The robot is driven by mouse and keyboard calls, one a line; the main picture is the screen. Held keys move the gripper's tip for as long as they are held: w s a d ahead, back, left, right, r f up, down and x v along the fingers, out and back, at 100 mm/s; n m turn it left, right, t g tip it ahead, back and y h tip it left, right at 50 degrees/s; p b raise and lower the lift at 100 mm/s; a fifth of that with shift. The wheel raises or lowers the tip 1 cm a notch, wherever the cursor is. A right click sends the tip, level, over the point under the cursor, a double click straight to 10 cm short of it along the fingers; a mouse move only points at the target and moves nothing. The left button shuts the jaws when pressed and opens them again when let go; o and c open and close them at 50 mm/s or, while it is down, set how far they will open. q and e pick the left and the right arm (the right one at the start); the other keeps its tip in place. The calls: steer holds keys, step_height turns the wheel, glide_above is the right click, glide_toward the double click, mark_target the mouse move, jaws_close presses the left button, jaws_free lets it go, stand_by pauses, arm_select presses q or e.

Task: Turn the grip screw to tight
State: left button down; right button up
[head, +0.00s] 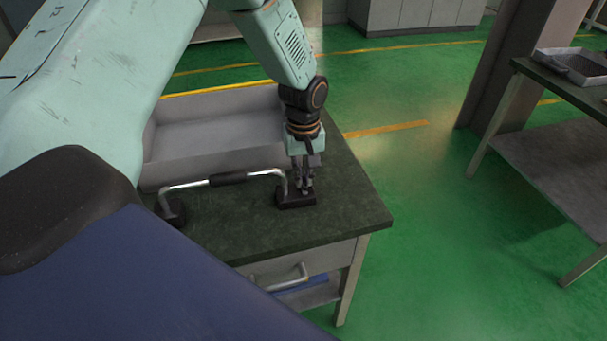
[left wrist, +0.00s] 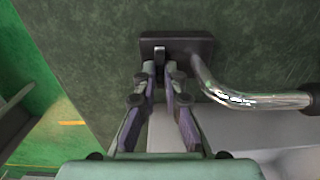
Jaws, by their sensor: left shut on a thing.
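My left gripper (head: 306,190) points down at this block, beside the bar's right leg. In the left wrist view its fingertips (left wrist: 159,68) are closed around a small dark upright piece on the block, which looks like the grip screw (left wrist: 160,54). The screw is mostly hidden by the fingers, and I cannot tell its turn. My right gripper is not in view.
A grey open tray (head: 215,135) stands on the table behind the bar. The table (head: 350,209) has a drawer handle (head: 280,280) below its front edge.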

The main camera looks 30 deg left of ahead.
arm_select(q)
steer(key=shift+a, duration=0.1)
steer(key=shift+r+m+p, duration=0.2)
steer(key=shift+m+p, duration=0.45)
steer(key=shift+m, duration=0.15)
steer(key=m+p, duration=0.1)
steer(key=m, duration=0.1)
steer(key=shift+m, duration=0.3)
steer(key=m+p, duration=0.1)
steer(key=m, duration=0.2)
steer(key=shift+m+p, duration=0.3)
steer(key=shift+p, duration=0.1)
steer(key=m, duration=0.4)
steer(key=shift+f+m+p, duration=0.15)
steer(key=shift+m+p, duration=0.15)
steer(key=m, duration=0.5)
steer(key=shift+m, duration=0.4)
steer(key=c, duration=1.7)
jaws_free()
